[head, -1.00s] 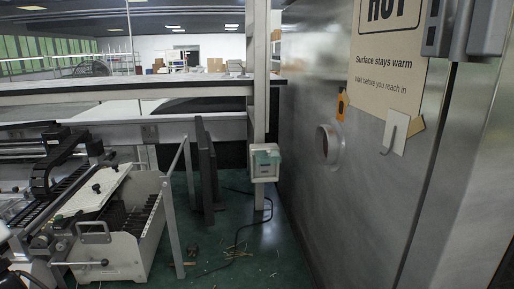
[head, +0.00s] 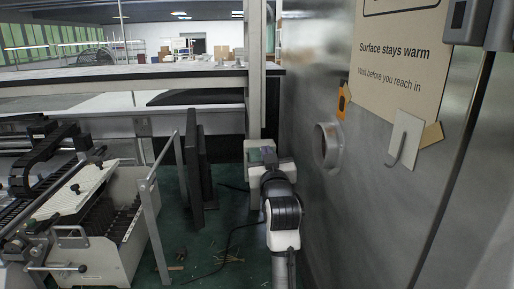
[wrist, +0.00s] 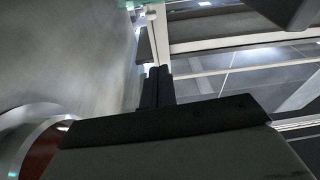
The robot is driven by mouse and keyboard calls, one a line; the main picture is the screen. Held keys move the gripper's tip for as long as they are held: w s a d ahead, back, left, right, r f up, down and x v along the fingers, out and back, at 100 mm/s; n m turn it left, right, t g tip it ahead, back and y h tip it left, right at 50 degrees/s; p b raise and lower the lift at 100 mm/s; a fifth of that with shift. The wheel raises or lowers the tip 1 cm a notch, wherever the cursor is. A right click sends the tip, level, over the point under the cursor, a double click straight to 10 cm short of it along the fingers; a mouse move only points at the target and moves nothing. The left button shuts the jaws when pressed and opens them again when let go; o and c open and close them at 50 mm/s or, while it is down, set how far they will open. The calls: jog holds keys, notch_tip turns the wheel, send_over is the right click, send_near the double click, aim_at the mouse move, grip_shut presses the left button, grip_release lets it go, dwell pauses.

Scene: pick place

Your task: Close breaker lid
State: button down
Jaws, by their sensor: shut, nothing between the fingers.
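The breaker box (head: 251,172) is a small pale box with a greenish face, fixed low on the grey post in the head view. My arm covers much of its front and right side, so I cannot tell how far its lid is open. My gripper (head: 270,154) is at the box in the head view, overlapping its face; whether it touches is unclear. In the wrist view my gripper (wrist: 157,72) shows two dark fingers side by side, shut with nothing between them. I cannot make out the box or lid clearly in the wrist view.
A steel wall (head: 310,200) stands close on the right, with a protruding round port (head: 327,147), a hook (head: 402,140) and a warning sign (head: 405,50). Dark upright panels (head: 200,170) and a white machine (head: 95,240) stand left. A cable lies on the green floor.

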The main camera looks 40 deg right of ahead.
jog(key=p+x, duration=0.1)
jog(key=x, duration=0.2)
jog(key=p+x, duration=0.2)
jog(key=x, duration=0.1)
jog(key=p+x, duration=0.1)
jog(key=x, duration=0.3)
jog(key=shift+a+r, duration=0.1)
jog(key=shift+r, duration=0.15)
jog(key=f, duration=0.2)
jog(key=s+f+p, duration=0.1)
jog(key=f, duration=0.1)
jog(key=shift+f, duration=0.2)
jog(key=shift+f+b, duration=0.35)
jog(key=shift+b, duration=0.6)
jog(key=shift+s+a+f+t+b, duration=0.15)
jog(key=shift+t+b, duration=0.25)
jog(key=shift+b, duration=0.4)
